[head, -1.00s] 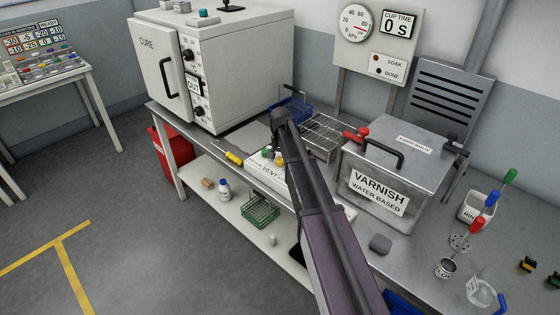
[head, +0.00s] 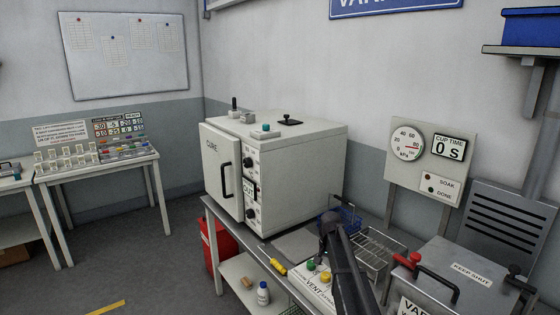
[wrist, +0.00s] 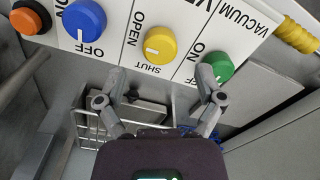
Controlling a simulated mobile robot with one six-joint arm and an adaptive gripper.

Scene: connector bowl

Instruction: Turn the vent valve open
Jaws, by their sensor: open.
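The vent valve is a yellow knob (wrist: 160,44) on a white panel, shown upside down in the wrist view between the OPEN and SHUT labels. Its white mark is at its lower left. The yellow knob also shows in the head view (head: 325,277) on the panel lettered VENT (head: 314,291). My gripper (wrist: 160,78) is open and empty. Its two fingers point toward the panel, one on each side of the yellow knob's line, with the knob beyond the tips. I see no contact. In the head view my arm hides part of the panel.
A green knob (wrist: 215,67) sits close right of the yellow one, near my right finger. A blue knob (wrist: 84,25) and an orange knob (wrist: 30,18) are to the left. A wire rack (head: 372,247), a cure oven (head: 275,165) and a varnish tank (head: 450,275) stand around the panel.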

